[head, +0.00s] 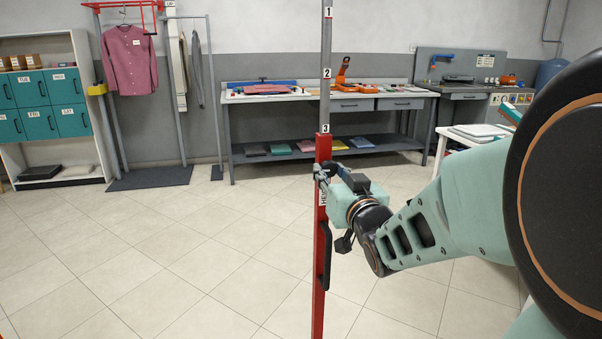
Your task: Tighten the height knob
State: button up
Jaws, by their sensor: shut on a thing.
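A red upright post (319,275) stands in the middle of the head view, with a grey inner rod (326,105) rising from its top. The rod carries labels 1 and 2, and label 3 sits at the top of the red part. My gripper (322,172) reaches in from the right and is shut on the dark height knob at the upper part of the red post. The fingers and wrist hide most of the knob. A black handle (323,250) is on the post below my gripper.
A long workbench (300,98) with tools stands against the back wall. A shelf with teal drawers (40,105) and a rack with a red shirt (129,60) are at the left. A white table (465,140) is at the right. The tiled floor around the post is clear.

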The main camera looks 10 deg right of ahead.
jog(key=m, duration=0.8)
jog(key=shift+a+r+m, duration=0.1)
jog(key=shift+m, duration=0.2)
jog(key=m, duration=0.4)
jog(key=shift+r, duration=0.1)
jog(key=shift+m+p, duration=0.3)
jog(key=shift+m, duration=2)
jog(key=o, duration=1.1)
